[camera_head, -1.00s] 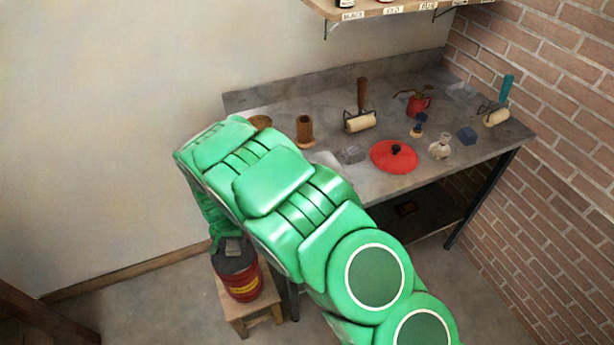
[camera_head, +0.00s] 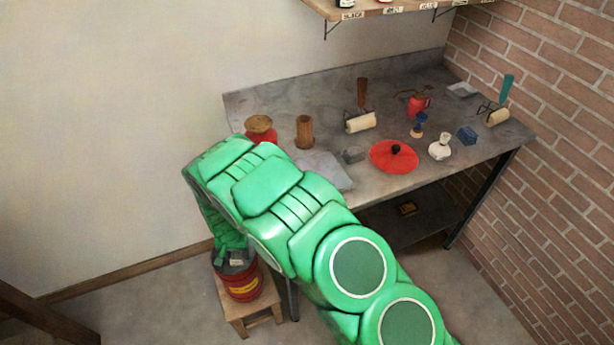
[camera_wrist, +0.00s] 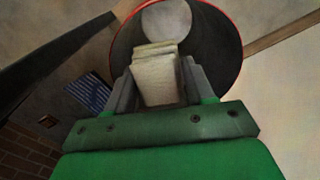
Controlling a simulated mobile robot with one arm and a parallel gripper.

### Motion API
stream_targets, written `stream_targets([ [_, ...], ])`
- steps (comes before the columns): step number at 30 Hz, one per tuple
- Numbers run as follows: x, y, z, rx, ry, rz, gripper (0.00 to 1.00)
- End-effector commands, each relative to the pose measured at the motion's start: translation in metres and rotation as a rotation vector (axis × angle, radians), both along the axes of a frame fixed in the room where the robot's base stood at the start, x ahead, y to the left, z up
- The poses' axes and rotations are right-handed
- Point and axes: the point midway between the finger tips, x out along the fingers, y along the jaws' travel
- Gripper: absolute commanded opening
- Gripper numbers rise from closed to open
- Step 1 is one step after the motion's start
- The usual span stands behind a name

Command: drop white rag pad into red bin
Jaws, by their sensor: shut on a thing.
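The red bin (camera_head: 243,287) with a yellow label stands upright on a small wooden stool, below the left end of the bench. My gripper (camera_head: 236,257) is right over its opening, pointing down. In the wrist view my gripper (camera_wrist: 156,85) is shut on the white rag pad (camera_wrist: 155,78), a pale, thick folded block. The pad is in front of the bin's dark opening, inside the red rim (camera_wrist: 239,38) as seen from the wrist. How deep it reaches cannot be told. In the head view the pad (camera_head: 237,262) shows only as a small greyish patch.
The wooden stool (camera_head: 257,313) stands beside a leg of the grey bench (camera_head: 440,100). The bench holds a red lid (camera_head: 382,162), a red jar (camera_head: 260,131), rollers and several small items. Wall is behind, and open floor lies left of the stool.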

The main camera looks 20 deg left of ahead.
Motion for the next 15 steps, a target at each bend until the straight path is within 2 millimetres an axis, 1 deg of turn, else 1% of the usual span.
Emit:
stream_targets([
  [5, 0.0001, 0.0002, 0.0001, 0.000, 0.000, 0.000, 0.24],
  [6, 0.0001, 0.0002, 0.0001, 0.000, 0.000, 0.000, 0.59],
  [9, 0.0000, 0.0002, 0.0000, 0.000, 0.000, 0.000, 0.74],
  [11, 0.0001, 0.0003, 0.0000, 0.000, 0.000, 0.000, 0.83],
  [15, 0.0001, 0.0003, 0.0000, 0.000, 0.000, 0.000, 0.83],
])
